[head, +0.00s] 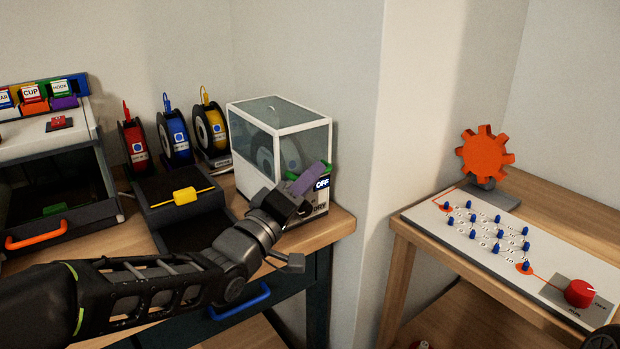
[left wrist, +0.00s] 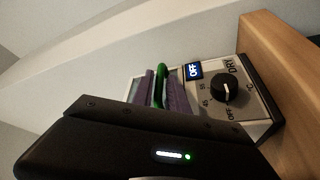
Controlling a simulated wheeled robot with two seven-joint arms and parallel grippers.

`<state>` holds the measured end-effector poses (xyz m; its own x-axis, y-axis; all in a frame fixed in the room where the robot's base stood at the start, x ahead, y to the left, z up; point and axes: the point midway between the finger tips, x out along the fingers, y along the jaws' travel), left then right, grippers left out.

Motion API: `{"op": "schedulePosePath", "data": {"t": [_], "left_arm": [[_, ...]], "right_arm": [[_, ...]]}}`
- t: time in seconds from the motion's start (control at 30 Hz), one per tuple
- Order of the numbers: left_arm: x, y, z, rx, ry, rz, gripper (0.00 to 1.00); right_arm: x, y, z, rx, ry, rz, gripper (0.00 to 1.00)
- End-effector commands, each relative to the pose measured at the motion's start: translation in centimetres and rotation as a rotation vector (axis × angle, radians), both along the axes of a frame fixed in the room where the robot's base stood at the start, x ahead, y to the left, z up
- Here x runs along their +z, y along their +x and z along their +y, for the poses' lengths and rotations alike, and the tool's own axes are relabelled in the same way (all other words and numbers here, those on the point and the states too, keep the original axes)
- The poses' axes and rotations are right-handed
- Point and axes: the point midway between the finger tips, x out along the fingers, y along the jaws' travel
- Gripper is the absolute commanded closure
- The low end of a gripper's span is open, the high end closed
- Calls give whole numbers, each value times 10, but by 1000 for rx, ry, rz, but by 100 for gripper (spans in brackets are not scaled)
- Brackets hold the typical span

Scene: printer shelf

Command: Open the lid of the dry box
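The dry box (head: 255,185) is a white-framed case with clear panels, standing at the right end of the left table. Its clear lid (head: 280,112) lies closed on top. A green handle (head: 322,167) is at its front, above the lit OFF display. My left gripper (head: 305,182) is at this handle. In the left wrist view, the purple fingers of the left gripper (left wrist: 162,92) stand close on both sides of the green handle (left wrist: 161,72) and look shut on it. A spool inside the box shows dimly. My right gripper is not in view.
Red, blue and yellow spools (head: 174,137) stand left of the box. A dark tray unit with a yellow handle (head: 185,196) is in front of them. A wall corner (head: 365,150) is close to the box's right. A peg board (head: 480,240) lies on the right table.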

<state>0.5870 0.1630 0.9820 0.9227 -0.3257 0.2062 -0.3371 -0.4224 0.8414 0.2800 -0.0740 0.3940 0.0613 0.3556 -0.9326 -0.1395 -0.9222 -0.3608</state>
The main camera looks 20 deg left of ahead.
Motion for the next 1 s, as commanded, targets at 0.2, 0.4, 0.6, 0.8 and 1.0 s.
{"op": "schedulePosePath", "data": {"t": [0.2, 0.4, 0.6, 0.8, 1.0], "left_arm": [[0, 0, 0, 0, 0, 0, 81], [0, 0, 0, 1, 0, 0, 96], [0, 0, 0, 1, 0, 0, 100], [0, 0, 0, 0, -1, -1, 100], [0, 0, 0, 1, 0, 0, 100]], "right_arm": [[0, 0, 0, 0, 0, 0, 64], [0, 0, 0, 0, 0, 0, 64], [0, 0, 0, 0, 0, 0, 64], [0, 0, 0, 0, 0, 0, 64], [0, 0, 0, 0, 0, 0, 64]]}}
